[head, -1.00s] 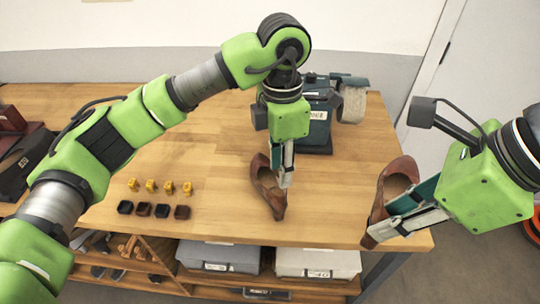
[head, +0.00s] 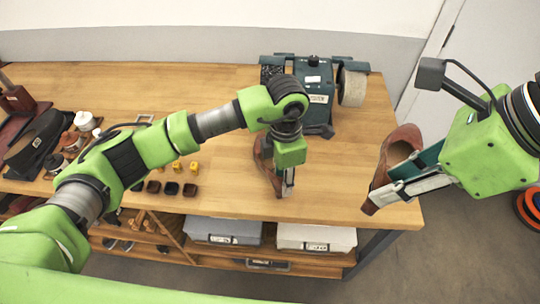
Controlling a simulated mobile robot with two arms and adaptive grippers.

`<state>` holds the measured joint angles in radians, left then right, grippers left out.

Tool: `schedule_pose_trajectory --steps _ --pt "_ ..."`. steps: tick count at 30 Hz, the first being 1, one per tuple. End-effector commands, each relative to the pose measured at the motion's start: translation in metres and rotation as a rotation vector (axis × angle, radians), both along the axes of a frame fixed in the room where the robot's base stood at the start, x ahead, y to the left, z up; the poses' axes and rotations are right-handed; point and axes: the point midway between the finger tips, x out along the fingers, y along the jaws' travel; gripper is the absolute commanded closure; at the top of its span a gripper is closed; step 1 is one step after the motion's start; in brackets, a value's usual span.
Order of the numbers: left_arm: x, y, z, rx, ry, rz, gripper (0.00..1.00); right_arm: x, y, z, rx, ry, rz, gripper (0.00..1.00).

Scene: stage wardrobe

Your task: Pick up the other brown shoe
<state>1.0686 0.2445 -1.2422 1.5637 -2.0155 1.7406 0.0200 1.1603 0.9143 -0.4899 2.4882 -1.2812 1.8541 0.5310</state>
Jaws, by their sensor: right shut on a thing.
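One brown shoe (head: 401,143) is held by my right gripper (head: 385,190) at the right, off the table's right end. That gripper is shut on the shoe's side. The other brown shoe (head: 264,165) stands on the table near its front edge, toe toward the front. My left gripper (head: 287,183) points down at this shoe, its fingers over the shoe's right side and front. The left hand hides part of the shoe, and I cannot tell whether its fingers are closed on it.
A dark green machine (head: 313,95) with a pale roller (head: 352,88) stands at the back. Yellow pieces (head: 194,167) and small dark cups (head: 189,190) lie left of the shoe. Grey boxes (head: 316,236) sit on the shelf below. A black case (head: 35,142) is at far left.

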Motion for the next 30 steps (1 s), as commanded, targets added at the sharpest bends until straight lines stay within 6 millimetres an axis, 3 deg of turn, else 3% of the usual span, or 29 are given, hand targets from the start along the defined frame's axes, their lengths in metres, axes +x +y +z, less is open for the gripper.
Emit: schedule_pose_trajectory --steps 9,12,13,25,30 --pt "0.0 0.0 -0.007 -0.001 0.0 0.0 0.7 0.0 0.0 0.002 0.0 -0.001 0.0 1.0" --pt "0.0 0.0 -0.007 -0.001 0.0 0.0 0.96 0.0 0.0 0.002 0.0 -0.001 0.0 1.0" --pt "0.0 0.0 -0.007 -0.001 0.0 0.0 1.0 0.0 0.0 0.002 0.0 -0.001 0.0 1.0" --pt "0.0 -0.001 -0.004 -0.002 -0.002 0.0 1.0 0.0 0.0 0.001 0.0 -0.001 0.0 1.0" --pt "0.002 -0.001 0.007 -0.002 -0.005 0.0 1.0 0.0 0.0 -0.003 0.0 -0.001 0.0 1.0"
